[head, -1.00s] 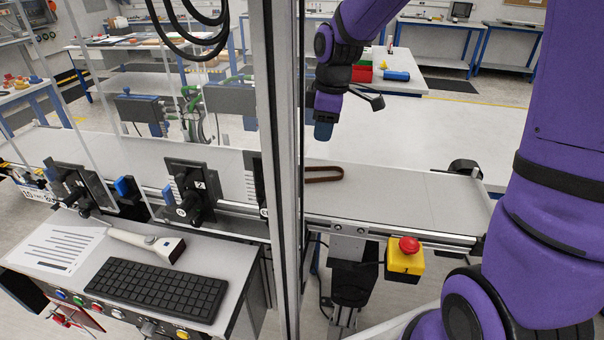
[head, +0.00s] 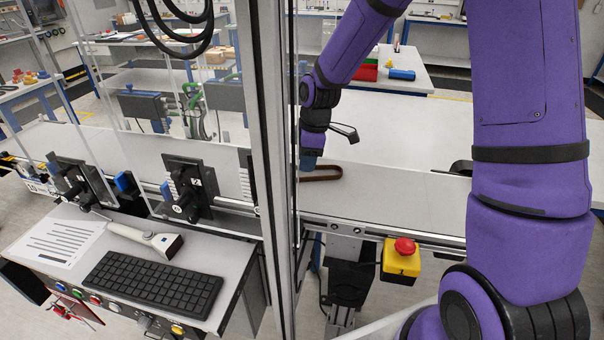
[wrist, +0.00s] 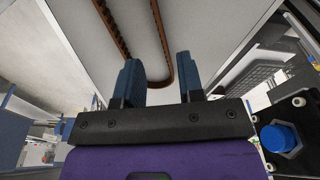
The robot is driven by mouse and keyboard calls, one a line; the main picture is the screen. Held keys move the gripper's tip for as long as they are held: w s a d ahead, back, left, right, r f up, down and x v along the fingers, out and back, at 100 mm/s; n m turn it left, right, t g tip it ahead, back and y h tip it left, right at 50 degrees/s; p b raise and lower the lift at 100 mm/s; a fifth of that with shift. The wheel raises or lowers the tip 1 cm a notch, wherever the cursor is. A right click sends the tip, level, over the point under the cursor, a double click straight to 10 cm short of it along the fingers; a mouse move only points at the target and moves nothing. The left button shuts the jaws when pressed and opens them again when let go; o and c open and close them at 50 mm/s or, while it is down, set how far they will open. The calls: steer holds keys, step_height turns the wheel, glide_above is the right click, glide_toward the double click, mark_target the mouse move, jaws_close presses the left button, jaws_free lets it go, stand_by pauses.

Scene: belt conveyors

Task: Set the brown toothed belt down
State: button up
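The brown toothed belt (head: 322,173) is a narrow closed loop lying on the pale conveyor surface (head: 400,200), just right of the upright metal post. In the wrist view, its two long strands (wrist: 160,40) run away from me, and its rounded end shows between the fingertips. The left finger hides part of one strand. My gripper (head: 309,164) points down at the belt's left part in the head view. In the wrist view, my gripper (wrist: 158,75) has its two blue fingers wide apart with nothing clamped between them. The exact height above the belt is unclear.
The metal post (head: 270,130) and clear panels stand close left of my gripper. A yellow box with a red button (head: 402,256) hangs at the conveyor's front edge. A keyboard (head: 155,288) and hand scanner (head: 150,238) lie on the left desk.

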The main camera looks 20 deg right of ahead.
mark_target(303, 177)
steer(key=shift+s+a+f, duration=0.1)
steer(key=shift+a+f, duration=0.15)
steer(key=shift+f, duration=0.85)
steer(key=shift+a+f, duration=0.2)
steer(key=shift+f, duration=0.85)
jaws_close()
steer(key=shift+r, duration=0.1)
